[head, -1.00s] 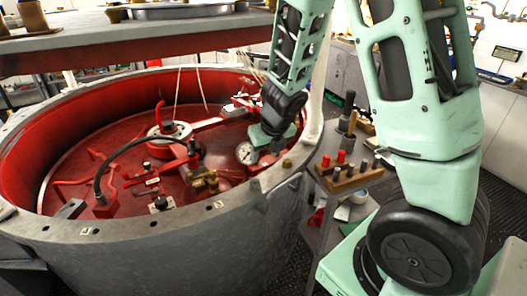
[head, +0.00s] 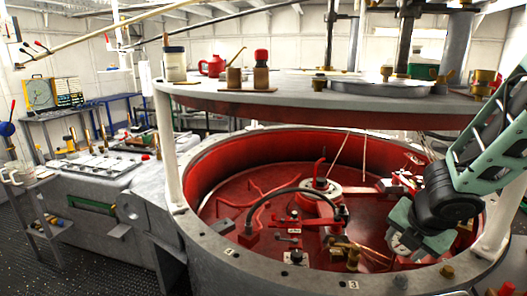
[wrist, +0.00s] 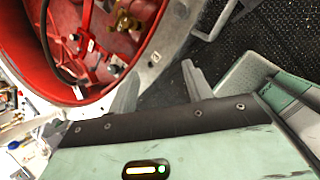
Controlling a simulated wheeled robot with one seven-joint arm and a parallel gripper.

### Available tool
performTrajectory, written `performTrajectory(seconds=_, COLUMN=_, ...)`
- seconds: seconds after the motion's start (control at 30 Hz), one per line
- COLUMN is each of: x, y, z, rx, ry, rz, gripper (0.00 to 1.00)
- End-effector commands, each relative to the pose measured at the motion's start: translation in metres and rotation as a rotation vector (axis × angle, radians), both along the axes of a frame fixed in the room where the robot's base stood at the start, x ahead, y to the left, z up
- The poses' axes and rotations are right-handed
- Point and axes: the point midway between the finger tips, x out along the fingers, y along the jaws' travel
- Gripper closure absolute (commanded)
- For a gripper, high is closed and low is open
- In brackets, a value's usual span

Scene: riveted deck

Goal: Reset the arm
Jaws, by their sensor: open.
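My arm reaches in from the right edge of the head view, over the right side of the large round vat with a red inside (head: 215,160). My gripper (head: 398,243) hangs above the vat's near right rim and looks empty. In the wrist view my gripper (wrist: 160,85) shows two grey fingers spread apart with nothing between them. Beyond them lie the vat's red inside and grey rim (wrist: 150,60) and the dark floor. Part of the vat floor is hidden behind my gripper and wrist.
A grey workbench (head: 110,180) and a small cart (head: 45,215) stand left. Dark floor (head: 90,255) is clear at front left.

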Motion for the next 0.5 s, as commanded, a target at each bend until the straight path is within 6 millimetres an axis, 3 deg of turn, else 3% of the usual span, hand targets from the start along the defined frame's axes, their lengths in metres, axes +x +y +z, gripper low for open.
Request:
performTrajectory(seconds=0.17, x=-0.041, y=0.058, z=0.019, rx=0.213, ry=0.007, rz=-0.456, gripper=0.5)
performTrajectory(seconds=0.5, x=-0.172, y=0.15, z=0.037, rx=0.457, ry=0.212, rz=-1.255, gripper=0.5)
